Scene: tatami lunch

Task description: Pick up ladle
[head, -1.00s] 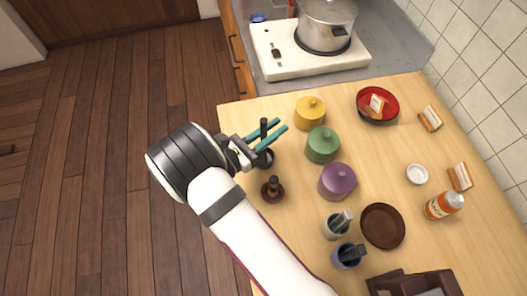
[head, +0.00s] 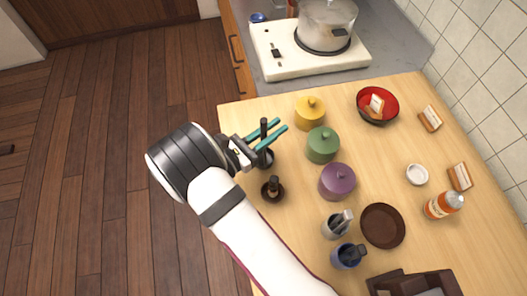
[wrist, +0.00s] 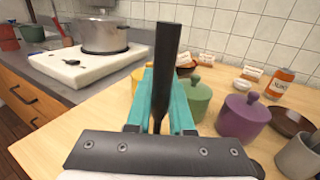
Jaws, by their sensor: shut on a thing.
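The black ladle (head: 263,126) stands roughly upright at the left edge of the wooden table. My gripper (head: 276,131), with its teal fingers, reaches in from the left and is shut on the ladle's handle. In the wrist view the dark handle (wrist: 166,60) rises between the two teal fingers. A dark rounded part shows just below the fingers in the head view. Whether the lower end touches the table or a stand cannot be told.
A small dark holder (head: 272,192) with an upright handle stands close below the ladle. Yellow (head: 309,117), green (head: 322,149) and purple (head: 337,183) lidded pots stand to the right. A pot (head: 326,27) sits on the white stove (head: 275,62) at the back.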

